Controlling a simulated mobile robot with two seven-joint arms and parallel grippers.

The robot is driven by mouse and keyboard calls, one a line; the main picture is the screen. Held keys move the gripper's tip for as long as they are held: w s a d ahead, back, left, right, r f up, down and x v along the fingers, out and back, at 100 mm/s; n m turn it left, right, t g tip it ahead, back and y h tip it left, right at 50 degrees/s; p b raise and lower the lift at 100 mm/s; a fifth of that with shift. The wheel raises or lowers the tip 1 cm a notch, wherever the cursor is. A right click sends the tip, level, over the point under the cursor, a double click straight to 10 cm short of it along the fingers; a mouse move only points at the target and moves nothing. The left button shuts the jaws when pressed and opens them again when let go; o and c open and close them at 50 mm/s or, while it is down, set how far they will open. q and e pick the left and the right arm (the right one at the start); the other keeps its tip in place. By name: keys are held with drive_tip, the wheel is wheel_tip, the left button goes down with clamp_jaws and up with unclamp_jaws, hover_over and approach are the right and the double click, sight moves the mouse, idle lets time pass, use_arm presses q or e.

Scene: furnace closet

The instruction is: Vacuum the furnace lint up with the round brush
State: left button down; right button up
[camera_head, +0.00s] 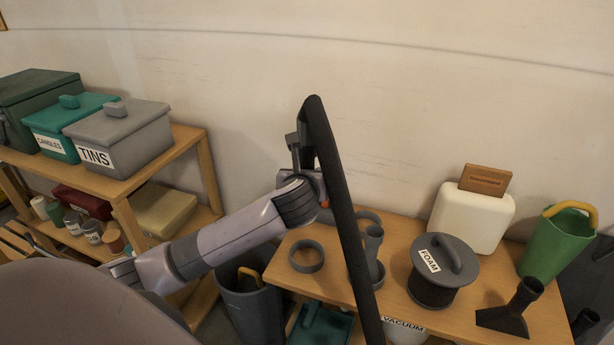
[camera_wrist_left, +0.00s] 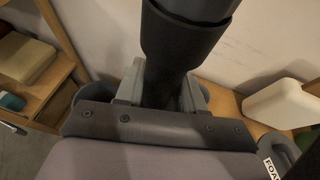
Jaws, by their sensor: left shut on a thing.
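My left gripper (camera_head: 306,155) is raised in front of the wall and shut on a long black vacuum hose (camera_head: 345,220). The hose bends at the top and runs down past the table's front edge. In the left wrist view the left gripper's fingers (camera_wrist_left: 163,92) close on both sides of a dark, flared tube end (camera_wrist_left: 180,45). A dark wide-mouthed nozzle (camera_head: 510,310) lies on the table at right. A grey upright tube piece (camera_head: 371,246) stands behind the hose, partly hidden. I cannot make out a round brush, lint or a furnace. My right gripper is not in view.
The wooden table (camera_head: 460,318) also holds a grey ring (camera_head: 306,256), a FOAM canister (camera_head: 440,272), a white container (camera_head: 470,215) and a green jug (camera_head: 560,240). A dark bin (camera_head: 250,305) stands left of it. A shelf (camera_head: 185,150) with lidded boxes is at left.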

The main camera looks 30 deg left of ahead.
sight(306, 162)
use_arm(q)
drive_tip(key=shift+r, duration=2)
drive_tip(key=shift+f, duration=0.1)
